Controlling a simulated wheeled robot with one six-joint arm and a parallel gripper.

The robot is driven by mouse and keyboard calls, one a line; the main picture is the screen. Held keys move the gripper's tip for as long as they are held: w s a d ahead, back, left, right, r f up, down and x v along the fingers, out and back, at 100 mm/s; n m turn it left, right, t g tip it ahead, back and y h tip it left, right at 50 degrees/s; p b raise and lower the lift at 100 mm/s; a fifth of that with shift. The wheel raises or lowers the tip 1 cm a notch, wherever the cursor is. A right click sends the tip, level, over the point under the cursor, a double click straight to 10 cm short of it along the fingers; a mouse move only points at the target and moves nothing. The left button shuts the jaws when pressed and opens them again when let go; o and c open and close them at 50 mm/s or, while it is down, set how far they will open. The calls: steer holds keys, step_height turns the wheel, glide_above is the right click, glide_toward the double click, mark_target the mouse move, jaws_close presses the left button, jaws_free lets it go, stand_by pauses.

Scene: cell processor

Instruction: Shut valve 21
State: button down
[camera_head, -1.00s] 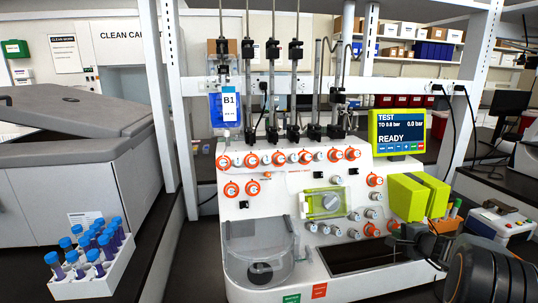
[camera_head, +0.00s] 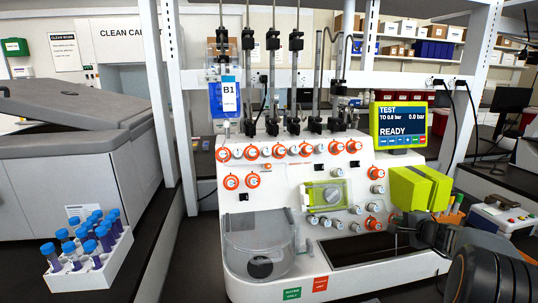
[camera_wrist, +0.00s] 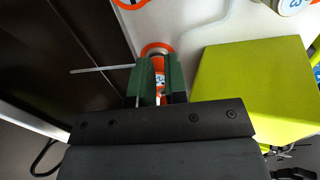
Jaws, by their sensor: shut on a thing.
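My gripper (camera_wrist: 160,82) is shut on a small valve knob (camera_wrist: 159,76) with an orange ring (camera_wrist: 157,47) around its base, on the white panel. Its two green finger pads lie on either side of the knob. The knob's number is too small to read, and its lower part is hidden by the gripper. In the head view my gripper (camera_head: 398,236) is at the lower right of the white cell processor (camera_head: 290,195), just right of another orange-ringed valve (camera_head: 373,223). The held knob is mostly hidden there.
A lime-green block (camera_head: 418,187) stands just above and right of my gripper; it also fills the right of the wrist view (camera_wrist: 250,85). A dark recess (camera_head: 355,250) lies to the left and below. A screen (camera_head: 398,125) reads READY. A tube rack (camera_head: 95,265) stands at left.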

steer(key=shift+w+a+r, duration=0.2)
steer(key=shift+w+r, duration=0.05)
steer(key=shift+r, duration=0.05)
steer(key=shift+a+b, duration=0.25)
steer(key=shift+b, duration=0.25)
steer(key=shift+r, duration=0.15)
steer(key=v, duration=0.5)
steer(key=shift+s+f, duration=0.2)
steer(key=shift+s, duration=0.05)
stand_by(0.4)
